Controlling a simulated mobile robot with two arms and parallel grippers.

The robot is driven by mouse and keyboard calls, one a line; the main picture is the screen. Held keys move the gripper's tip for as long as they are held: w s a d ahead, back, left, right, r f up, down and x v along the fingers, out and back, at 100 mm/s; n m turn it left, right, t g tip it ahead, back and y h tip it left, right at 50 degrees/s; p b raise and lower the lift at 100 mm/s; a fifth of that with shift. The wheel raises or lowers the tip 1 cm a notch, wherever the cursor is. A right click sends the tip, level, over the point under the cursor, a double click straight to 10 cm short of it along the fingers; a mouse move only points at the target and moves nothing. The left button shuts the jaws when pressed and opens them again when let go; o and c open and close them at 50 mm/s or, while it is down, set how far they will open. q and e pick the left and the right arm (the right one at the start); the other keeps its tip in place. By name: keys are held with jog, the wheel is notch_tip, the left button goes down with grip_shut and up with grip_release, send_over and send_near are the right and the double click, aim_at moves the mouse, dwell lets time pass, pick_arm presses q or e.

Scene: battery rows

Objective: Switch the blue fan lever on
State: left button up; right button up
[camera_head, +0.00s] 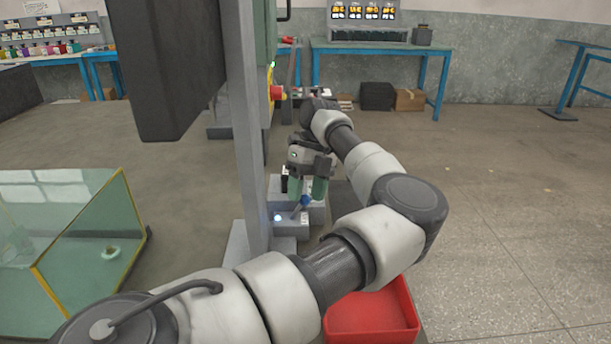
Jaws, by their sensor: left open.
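The blue lever (305,201) sticks up from a small grey switch box (291,225) low beside a grey post. A small bright white-blue light (277,217) shows on the box's left part. My left gripper (307,195) points down right over the lever, its green-tipped fingers apart on either side of the lever's top. I cannot tell whether a finger touches the lever. The lever seems to lean, but the fingers partly hide it, so its exact setting is unclear. My right gripper is not in view.
A grey post (247,130) with a dark panel (172,65) stands close left of the gripper. A red emergency button (278,92) is behind it. A red bin (372,318) sits below my arm. A glass-sided case (90,240) is at left. Floor at right is clear.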

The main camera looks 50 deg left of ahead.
pick_arm(q)
jog(key=p+v, duration=0.1)
jog(key=v, duration=0.7)
jog(key=shift+w+r, duration=0.15)
jog(key=shift+r, duration=0.25)
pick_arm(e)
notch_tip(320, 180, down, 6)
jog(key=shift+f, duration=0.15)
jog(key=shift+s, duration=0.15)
